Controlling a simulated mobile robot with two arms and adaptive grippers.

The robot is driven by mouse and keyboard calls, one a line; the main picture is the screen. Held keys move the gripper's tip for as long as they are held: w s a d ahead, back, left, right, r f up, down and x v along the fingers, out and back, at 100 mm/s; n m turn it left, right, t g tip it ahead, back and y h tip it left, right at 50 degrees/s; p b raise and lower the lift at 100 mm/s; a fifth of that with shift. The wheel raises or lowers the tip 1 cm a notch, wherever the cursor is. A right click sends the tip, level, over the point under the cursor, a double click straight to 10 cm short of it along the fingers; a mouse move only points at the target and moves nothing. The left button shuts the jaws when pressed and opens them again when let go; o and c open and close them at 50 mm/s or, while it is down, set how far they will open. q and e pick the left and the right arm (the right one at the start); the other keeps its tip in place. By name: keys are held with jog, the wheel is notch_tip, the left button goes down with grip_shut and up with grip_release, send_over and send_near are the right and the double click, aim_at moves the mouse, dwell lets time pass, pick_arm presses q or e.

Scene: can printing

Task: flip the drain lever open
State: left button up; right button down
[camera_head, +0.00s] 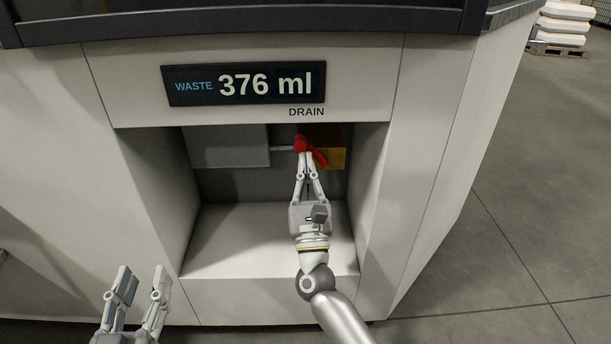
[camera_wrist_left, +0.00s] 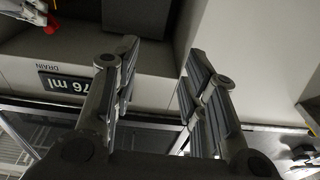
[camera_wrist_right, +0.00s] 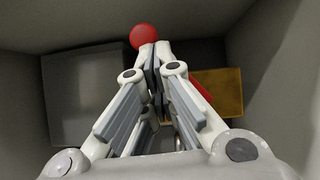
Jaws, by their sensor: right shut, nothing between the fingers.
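The red drain lever (camera_head: 313,152) is in the recess under the DRAIN label, in front of a brass-coloured block. In the right wrist view its round red knob (camera_wrist_right: 143,37) shows just beyond my fingertips, and more red shows to the right of the fingers. My right gripper (camera_head: 305,155) is shut and empty, with its tips at the lever; I cannot tell whether they touch it. My fingers hide part of the lever. My left gripper (camera_head: 142,272) is open and empty at the lower left, outside the recess. It also shows open in the left wrist view (camera_wrist_left: 156,60).
The recess has side walls and a pale floor (camera_head: 240,240). A grey box (camera_head: 229,147) hangs at its back left, and the brass block (camera_head: 333,150) is at right. A display (camera_head: 245,84) above reads WASTE 376 ml. Open floor (camera_head: 520,220) lies to the right.

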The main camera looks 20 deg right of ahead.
pick_arm(q)
jog(key=s+r+t+h+b, duration=0.2)
jog(key=r+t, duration=0.4)
jog(key=r, duration=0.3)
jog(key=shift+s+d+r, duration=0.2)
jog(key=shift+s, duration=0.6)
pick_arm(e)
jog(key=m+h, duration=0.1)
jog(key=m, duration=0.1)
jog(key=m+g+h, duration=0.1)
jog(key=m+h, duration=0.1)
jog(key=r+m+h, duration=0.1)
jog(key=shift+s+d+m+g, duration=0.1)
jog(key=shift+d+m+g, duration=0.2)
jog(key=shift+m+g, duration=0.1)
pick_arm(q)
jog(key=shift+s+r+t, duration=0.1)
jog(key=shift+t, duration=0.2)
